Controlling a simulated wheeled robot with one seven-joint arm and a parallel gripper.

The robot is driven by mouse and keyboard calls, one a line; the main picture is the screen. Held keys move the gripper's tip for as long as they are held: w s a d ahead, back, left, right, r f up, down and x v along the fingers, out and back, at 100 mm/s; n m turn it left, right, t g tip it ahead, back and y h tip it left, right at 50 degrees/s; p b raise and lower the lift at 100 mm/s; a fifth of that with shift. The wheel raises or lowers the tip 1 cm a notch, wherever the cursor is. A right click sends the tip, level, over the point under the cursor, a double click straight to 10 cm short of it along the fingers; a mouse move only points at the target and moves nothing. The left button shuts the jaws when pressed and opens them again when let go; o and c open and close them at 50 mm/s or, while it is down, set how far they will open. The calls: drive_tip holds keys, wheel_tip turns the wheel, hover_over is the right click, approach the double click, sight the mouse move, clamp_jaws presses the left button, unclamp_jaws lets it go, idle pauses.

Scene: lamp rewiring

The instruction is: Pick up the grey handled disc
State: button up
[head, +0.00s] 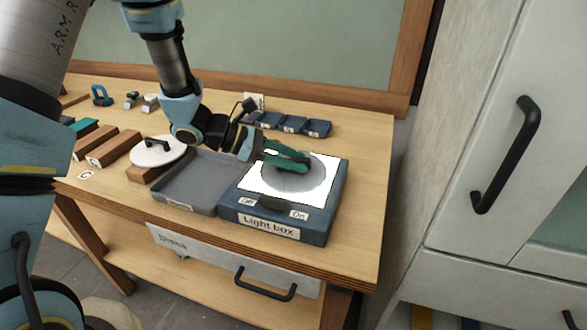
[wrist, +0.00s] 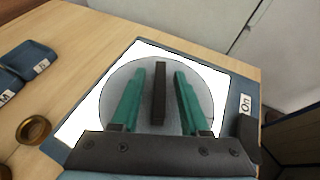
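The grey disc (wrist: 107,92) lies on the lit white top of the light box (head: 283,233). It also shows in the head view (head: 306,187), partly covered by my gripper. Its dark bar handle (wrist: 159,92) stands up across its middle. My gripper (wrist: 157,78) is over the disc, with its green fingers one on each side of the handle. Gaps show between the handle and both fingers, so the gripper is open and holds nothing. In the head view, my gripper (head: 290,160) hides the handle.
A grey tray (head: 183,202) stands left of the light box. A white disc with a dark handle (head: 158,153) rests on a wooden block further left. Small blue bins (head: 292,124) stand behind. A brass ring (wrist: 34,130) lies beside the box. Bare tabletop (head: 365,170) is at the right.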

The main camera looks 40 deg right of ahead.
clamp_jaws()
idle(1.2)
